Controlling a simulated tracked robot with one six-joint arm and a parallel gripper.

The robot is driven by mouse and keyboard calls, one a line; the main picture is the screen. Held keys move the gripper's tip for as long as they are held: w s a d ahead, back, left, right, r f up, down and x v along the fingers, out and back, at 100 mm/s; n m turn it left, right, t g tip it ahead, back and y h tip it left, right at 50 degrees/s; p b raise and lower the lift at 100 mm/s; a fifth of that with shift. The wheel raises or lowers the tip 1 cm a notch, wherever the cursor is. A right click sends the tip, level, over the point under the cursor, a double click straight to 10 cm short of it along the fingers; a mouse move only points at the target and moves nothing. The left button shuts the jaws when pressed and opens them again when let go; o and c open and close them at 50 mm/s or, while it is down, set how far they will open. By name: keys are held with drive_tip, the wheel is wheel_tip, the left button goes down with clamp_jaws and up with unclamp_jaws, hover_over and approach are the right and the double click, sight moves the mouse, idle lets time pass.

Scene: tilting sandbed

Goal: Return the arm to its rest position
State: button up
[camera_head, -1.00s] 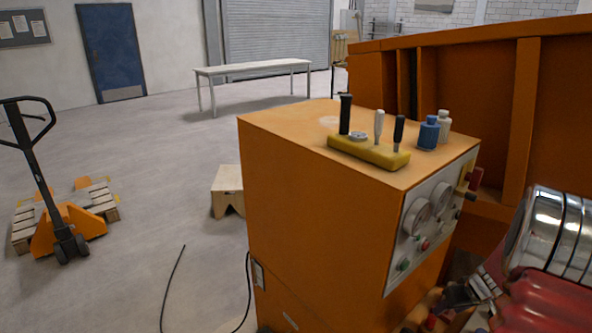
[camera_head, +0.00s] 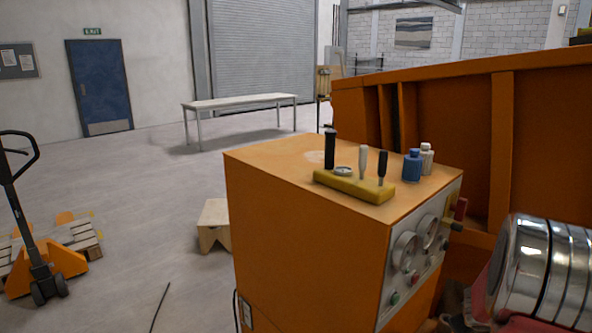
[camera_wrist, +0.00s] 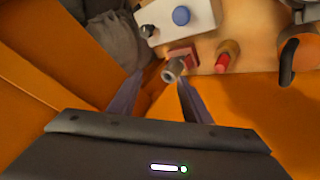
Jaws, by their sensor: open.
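My gripper (camera_wrist: 156,90) shows in the wrist view, with its two dark fingers spread apart. A grey cylinder on a red block (camera_wrist: 183,54) appears near the gap between the fingertips; I cannot tell how far beyond them it is. I see no object held. A short red piece (camera_wrist: 228,56) and a pale panel with a blue knob (camera_wrist: 181,16) lie beyond the fingers. In the head view, I cannot make out the fingers.
An orange control cabinet (camera_head: 300,225) with gauges, levers and bottles stands close in front. A tall orange ribbed wall (camera_head: 450,130) rises behind it. A chrome and red cylindrical part (camera_head: 545,265) fills the lower right. Open floor (camera_head: 120,190) lies left, with a pallet truck (camera_head: 40,265).

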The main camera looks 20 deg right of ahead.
drive_tip(key=s+a+r+m+g+h, duration=0.1)
drive_tip(key=s+a+r+m+g, duration=0.15)
drive_tip(key=s+a+r, duration=0.6)
drive_tip(key=s+a+r+n+t+y, duration=0.1)
drive_tip(key=a+r, duration=0.3)
drive_tip(key=a, duration=0.9)
drive_tip(key=s+a+r+n+t+y, duration=0.1)
drive_tip(key=s+a+r+y, duration=0.1)
drive_tip(key=a, duration=1.1)
drive_tip(key=s+a+r+n+t+y, duration=0.1)
drive_tip(key=a+r+y, duration=0.3)
drive_tip(key=a, duration=0.9)
drive_tip(key=shift+v, duration=1.05)
drive_tip(key=shift+s+n, duration=0.15)
drive_tip(key=shift+n, duration=0.1)
